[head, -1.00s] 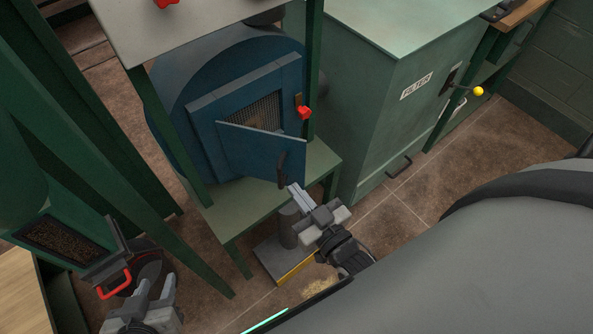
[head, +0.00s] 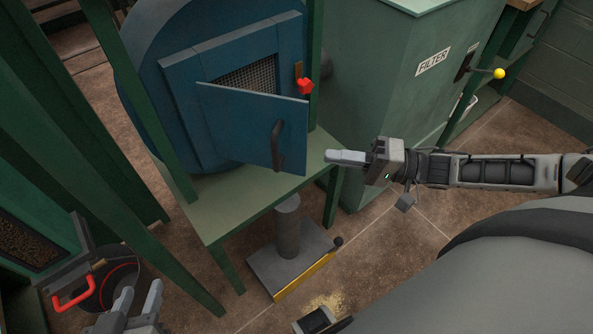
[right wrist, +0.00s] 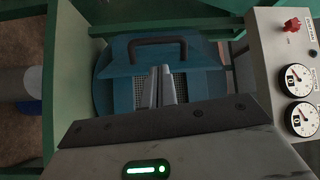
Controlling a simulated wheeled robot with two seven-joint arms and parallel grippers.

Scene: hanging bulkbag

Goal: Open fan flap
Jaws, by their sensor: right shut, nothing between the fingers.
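The fan flap (head: 250,122) is a blue panel on the front of the round blue fan housing (head: 142,62). It stands partly open, tilted out at its top, with mesh (head: 250,78) showing behind it. A dark handle (head: 277,146) sits on its right side. My right gripper (head: 330,157) is shut and empty, to the right of the handle and apart from it. In the right wrist view the flap (right wrist: 125,66) and its handle (right wrist: 157,41) show beyond the closed fingers (right wrist: 161,88). My left gripper (head: 140,298) is at the bottom left, fingers apart and empty.
A red knob (head: 305,86) sits right of the flap opening. The green stand (head: 225,205) carries the fan. The green filter cabinet (head: 395,95) with a yellow-knobbed lever (head: 498,74) stands at right. A red handle (head: 74,293) is near my left gripper. A grey pedestal (head: 288,232) stands below.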

